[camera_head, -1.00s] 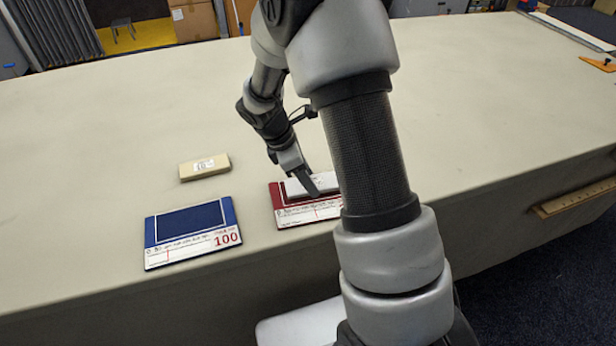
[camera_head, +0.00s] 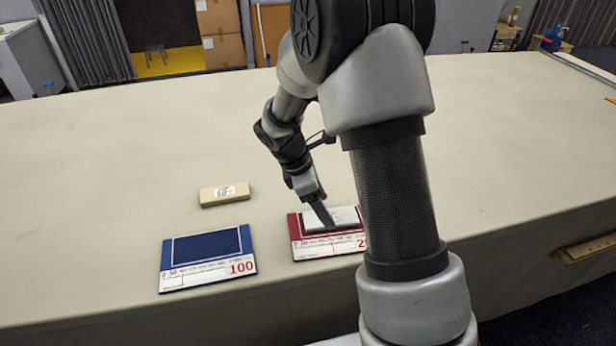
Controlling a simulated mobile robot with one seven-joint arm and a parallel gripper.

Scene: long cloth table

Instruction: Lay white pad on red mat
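The white pad (camera_head: 346,215) lies flat over the upper part of the red mat (camera_head: 296,232), inside the mat's left and near borders as far as I can see. The mat's printed white strip shows in front of the pad. My gripper (camera_head: 325,217) reaches down from the upper left, with a dark finger crossing the pad's left half. Only one finger shows clearly, so I cannot tell whether it grips the pad or is apart from it. My arm hides the right end of the mat and possibly the pad's right edge.
A blue mat (camera_head: 207,247) marked 100 lies to the left of the red mat. A tan block (camera_head: 225,194) with a label lies behind the blue mat. The cloth table (camera_head: 90,180) is clear to the left and at the back.

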